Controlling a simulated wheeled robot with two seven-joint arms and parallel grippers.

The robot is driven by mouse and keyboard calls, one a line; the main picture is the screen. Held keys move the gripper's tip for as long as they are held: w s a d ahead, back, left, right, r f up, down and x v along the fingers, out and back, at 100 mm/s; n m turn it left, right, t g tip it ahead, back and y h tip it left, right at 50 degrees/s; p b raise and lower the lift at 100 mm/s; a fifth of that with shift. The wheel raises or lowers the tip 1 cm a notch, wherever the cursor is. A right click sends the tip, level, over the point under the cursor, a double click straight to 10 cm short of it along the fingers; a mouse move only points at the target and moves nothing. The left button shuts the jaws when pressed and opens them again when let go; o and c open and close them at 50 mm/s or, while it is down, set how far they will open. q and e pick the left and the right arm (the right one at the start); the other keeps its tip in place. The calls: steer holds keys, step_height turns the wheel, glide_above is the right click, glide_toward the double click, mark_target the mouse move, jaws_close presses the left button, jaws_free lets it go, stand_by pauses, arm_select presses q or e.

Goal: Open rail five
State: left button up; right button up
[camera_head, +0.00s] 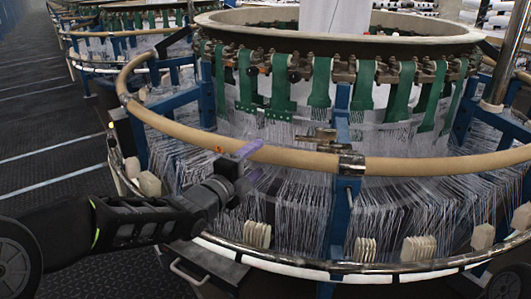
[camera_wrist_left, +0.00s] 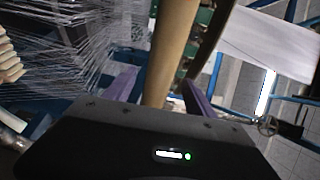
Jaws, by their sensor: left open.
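The tan ring-shaped rail (camera_head: 290,157) curves around the front of the loom at mid height. A metal clamp (camera_head: 352,163) joins its sections beside a blue post. No number shows, so I cannot tell which section is rail five. My left gripper (camera_head: 253,164) is at the front of the rail, left of the clamp. One purple finger overlaps the rail and the other is below it. In the left wrist view the rail (camera_wrist_left: 171,45) runs between the two open purple fingers of the left gripper (camera_wrist_left: 162,88). Contact cannot be told. My right gripper is out of view.
White threads (camera_head: 280,205) hang densely behind and below the rail. Green straps (camera_head: 320,82) hang from the upper ring. A lower metal rim (camera_head: 330,266) with pale blocks (camera_head: 257,234) runs beneath. Dark floor (camera_head: 50,130) lies open at left.

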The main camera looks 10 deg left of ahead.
arm_select(q)
steer(key=x, duration=0.5)
jaws_close()
stand_by(0.7)
